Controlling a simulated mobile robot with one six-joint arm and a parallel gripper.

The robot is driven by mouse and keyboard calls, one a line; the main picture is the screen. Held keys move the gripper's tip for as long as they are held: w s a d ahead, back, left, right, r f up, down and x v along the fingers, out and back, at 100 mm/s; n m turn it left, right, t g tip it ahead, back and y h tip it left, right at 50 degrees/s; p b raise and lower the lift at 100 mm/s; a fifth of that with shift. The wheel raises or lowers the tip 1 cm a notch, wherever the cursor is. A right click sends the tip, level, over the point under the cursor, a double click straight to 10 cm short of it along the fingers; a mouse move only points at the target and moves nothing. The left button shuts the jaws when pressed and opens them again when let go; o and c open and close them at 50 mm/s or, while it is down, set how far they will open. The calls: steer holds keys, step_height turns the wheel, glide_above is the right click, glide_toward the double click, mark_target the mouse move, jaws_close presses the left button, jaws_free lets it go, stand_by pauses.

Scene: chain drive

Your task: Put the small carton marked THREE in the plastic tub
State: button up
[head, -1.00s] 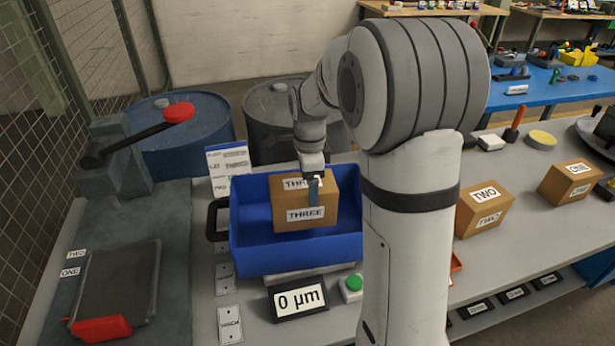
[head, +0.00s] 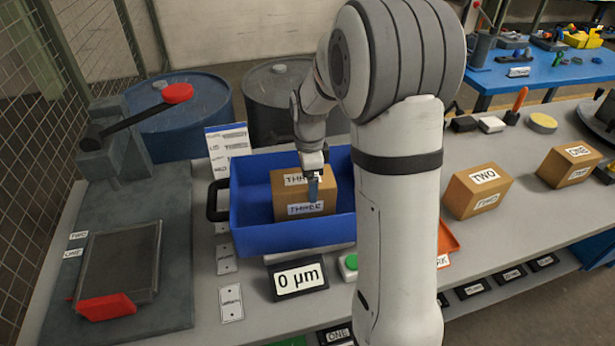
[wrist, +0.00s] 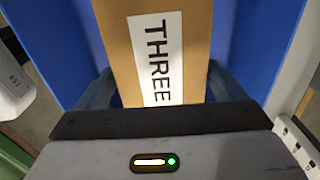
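The brown carton marked THREE (head: 304,194) is upright inside the blue plastic tub (head: 290,237), its lower part hidden behind the tub's front wall. I cannot tell whether it touches the tub's floor. My gripper (head: 313,180) comes down from above onto the carton, with a finger showing against its front face. In the wrist view the carton (wrist: 120,40) fills the space between the two fingers of my gripper (wrist: 162,92), which is shut on it. Blue tub walls (wrist: 262,45) show on both sides.
Cartons marked TWO (head: 477,192) and ONE (head: 568,167) stand to the right on the bench. A display reading 0 µm (head: 298,281) and a green button (head: 350,263) are in front of the tub. A lever press (head: 115,150) stands left.

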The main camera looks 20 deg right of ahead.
steer(key=shift+o, duration=1)
step_height(320, 180, up, 11)
steer(key=s+a+n+t, duration=0.2)
steer(key=s+n, duration=1.7)
steer(key=s, duration=0.3)
steer(key=shift+s+f+t, duration=0.25)
steer(key=shift+s+t, duration=0.15)
